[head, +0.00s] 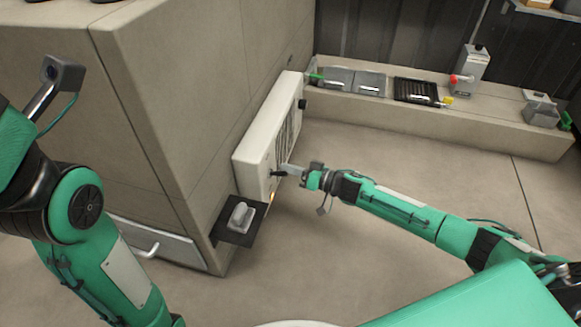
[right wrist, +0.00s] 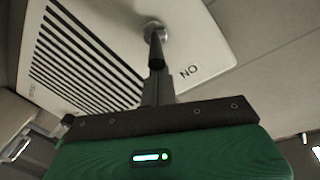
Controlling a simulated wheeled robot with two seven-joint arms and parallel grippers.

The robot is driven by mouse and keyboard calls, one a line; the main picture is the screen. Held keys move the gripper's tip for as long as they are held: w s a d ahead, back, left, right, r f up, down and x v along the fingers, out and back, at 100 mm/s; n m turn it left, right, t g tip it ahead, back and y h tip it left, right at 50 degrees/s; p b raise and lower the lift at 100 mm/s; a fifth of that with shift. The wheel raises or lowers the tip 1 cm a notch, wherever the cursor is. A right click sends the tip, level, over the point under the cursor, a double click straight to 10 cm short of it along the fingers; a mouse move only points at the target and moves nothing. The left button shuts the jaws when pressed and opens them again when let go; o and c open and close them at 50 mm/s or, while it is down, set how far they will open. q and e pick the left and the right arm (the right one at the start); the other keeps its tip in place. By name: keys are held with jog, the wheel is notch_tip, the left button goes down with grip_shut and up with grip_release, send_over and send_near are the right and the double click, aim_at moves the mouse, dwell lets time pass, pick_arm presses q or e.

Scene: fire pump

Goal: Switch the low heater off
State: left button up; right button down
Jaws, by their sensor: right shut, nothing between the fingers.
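The low heater (head: 252,158) is a white flat box with a dark slotted grille, fixed low on the side of a tan block. It also fills much of the right wrist view (right wrist: 205,50). A dark lever switch (right wrist: 154,44) stands out from a round metal base on its face, beside the lettering "ON", seen upside down. My right gripper (head: 284,169) is at the heater's near end. Its fingers (right wrist: 157,88) are shut and empty, at the lever's tip; whether they touch it I cannot tell. The lever's setting is unclear. My left arm is at the left; its gripper is not visible.
A small dark shelf (head: 228,236) with a grey object (head: 241,217) juts out below the heater's near end. A drawer (head: 165,246) with a handle is at its left. A low ledge (head: 500,125) with several devices runs along the back.

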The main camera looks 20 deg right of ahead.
jog(key=shift+f, duration=0.1)
jog(key=shift+s+d+f+m+t+y+b, duration=0.1)
jog(key=shift+d+f+m+t+y+b, duration=0.1)
jog(key=shift+f+t+y+b, duration=0.3)
jog(key=shift+s+d+f+m+t+y+b, duration=0.15)
jog(key=shift+f+t+y+b, duration=0.25)
jog(key=shift+f, duration=0.2)
jog(key=shift+r, duration=0.1)
